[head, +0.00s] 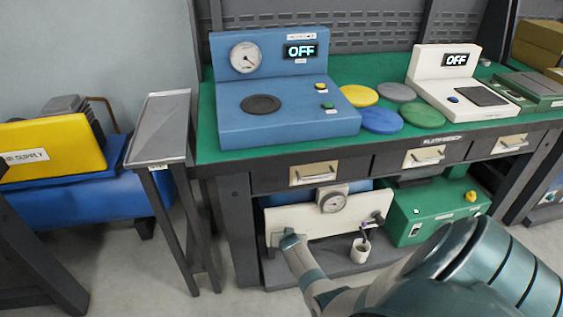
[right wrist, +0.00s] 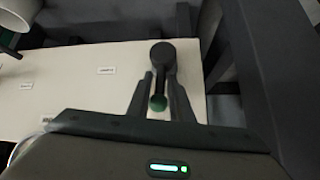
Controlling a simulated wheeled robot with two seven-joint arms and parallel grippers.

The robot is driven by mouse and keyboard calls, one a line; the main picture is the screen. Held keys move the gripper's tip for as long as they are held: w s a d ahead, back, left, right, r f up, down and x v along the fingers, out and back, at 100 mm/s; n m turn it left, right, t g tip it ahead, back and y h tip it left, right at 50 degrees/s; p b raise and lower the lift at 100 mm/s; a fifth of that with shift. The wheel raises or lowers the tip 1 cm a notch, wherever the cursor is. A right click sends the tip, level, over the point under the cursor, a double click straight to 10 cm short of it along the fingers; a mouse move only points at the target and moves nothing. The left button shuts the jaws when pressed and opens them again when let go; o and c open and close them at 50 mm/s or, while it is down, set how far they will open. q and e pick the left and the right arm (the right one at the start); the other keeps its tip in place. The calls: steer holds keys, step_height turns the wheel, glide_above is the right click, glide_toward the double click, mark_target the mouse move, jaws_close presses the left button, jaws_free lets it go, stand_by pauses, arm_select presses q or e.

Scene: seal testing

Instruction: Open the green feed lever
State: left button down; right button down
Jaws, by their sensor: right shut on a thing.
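The green-tipped lever (right wrist: 158,103) shows in the right wrist view, with a dark arm and a round dark pivot on a white panel (right wrist: 95,70). My right gripper (right wrist: 160,80) is shut on the lever, one finger on each side of it. In the head view the right gripper (head: 288,240) is at the left end of the white panel (head: 300,224) under the bench, and it hides the lever. A round gauge (head: 333,201) sits on this panel. My left gripper is not in view.
The bench (head: 350,72) has drawers above the panel and dark legs beside it. A white cup (head: 360,250) stands on the low shelf, right of the gripper. A green box (head: 435,208) is further right. A narrow stand (head: 160,125) is at left.

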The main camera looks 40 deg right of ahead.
steer(key=shift+w+a+h, duration=0.1)
steer(key=shift+w+h, duration=0.1)
steer(key=shift+h, duration=0.1)
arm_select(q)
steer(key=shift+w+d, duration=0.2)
arm_select(e)
steer(key=shift+r, duration=0.1)
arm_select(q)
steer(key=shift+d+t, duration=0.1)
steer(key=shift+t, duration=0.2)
arm_select(e)
steer(key=shift+n+g, duration=0.3)
steer(key=shift+w, duration=0.1)
steer(key=c, duration=1.8)
jaws_free()
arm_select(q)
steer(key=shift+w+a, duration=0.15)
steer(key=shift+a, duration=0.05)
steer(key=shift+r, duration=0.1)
arm_select(e)
steer(key=shift+a, duration=0.1)
